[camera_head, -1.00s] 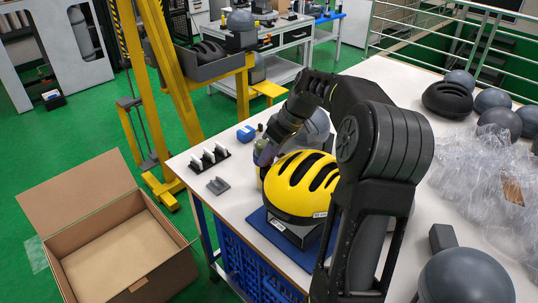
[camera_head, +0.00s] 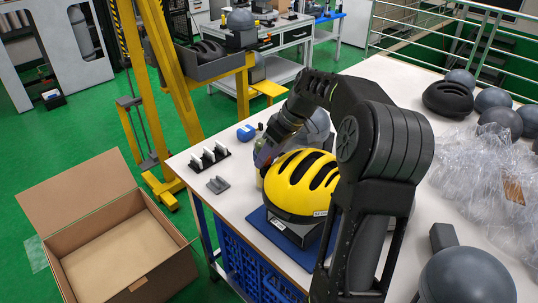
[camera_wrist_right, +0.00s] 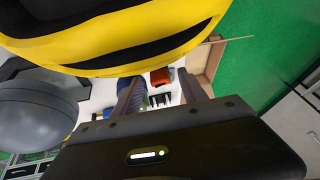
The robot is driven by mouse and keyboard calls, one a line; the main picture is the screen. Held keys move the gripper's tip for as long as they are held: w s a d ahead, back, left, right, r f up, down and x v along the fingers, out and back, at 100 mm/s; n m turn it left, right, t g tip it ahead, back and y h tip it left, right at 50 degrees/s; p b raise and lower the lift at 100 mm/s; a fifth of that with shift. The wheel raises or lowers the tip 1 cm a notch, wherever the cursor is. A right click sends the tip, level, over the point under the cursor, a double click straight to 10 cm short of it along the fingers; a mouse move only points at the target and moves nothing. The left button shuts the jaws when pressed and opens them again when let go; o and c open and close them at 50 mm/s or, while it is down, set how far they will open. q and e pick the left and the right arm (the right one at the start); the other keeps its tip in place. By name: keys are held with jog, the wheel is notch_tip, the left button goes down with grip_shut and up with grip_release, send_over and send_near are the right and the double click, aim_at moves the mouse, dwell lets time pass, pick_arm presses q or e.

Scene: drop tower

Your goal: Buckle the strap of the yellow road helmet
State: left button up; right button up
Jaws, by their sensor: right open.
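The yellow road helmet (camera_head: 300,182) with black vents sits upright on a dark stand on a blue mat (camera_head: 257,217) near the table's left edge. My right arm reaches over and behind it. My right gripper (camera_head: 262,158) is at the helmet's far left side, partly hidden by the arm. In the right wrist view the two fingers of the right gripper (camera_wrist_right: 165,88) are apart with nothing clearly between them, and the helmet's yellow rim (camera_wrist_right: 130,50) is close beyond them. The strap and buckle cannot be made out in either view. My left gripper is not in view.
A small rack with white pieces (camera_head: 209,158), a grey block (camera_head: 218,185) and a blue item (camera_head: 246,133) lie left of the helmet. Grey spheres (camera_head: 491,100), a black helmet (camera_head: 447,98) and clear plastic wrap (camera_head: 485,175) occupy the right side. An open cardboard box (camera_head: 120,262) stands on the floor.

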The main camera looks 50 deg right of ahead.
jog(key=shift+r, duration=0.1)
jog(key=v, duration=0.7)
jog(key=shift+s+d+r+b, duration=0.1)
jog(key=shift+s+r+b, duration=0.15)
jog(key=shift+b, duration=0.1)
jog(key=shift+w, duration=0.1)
dwell(0.5)
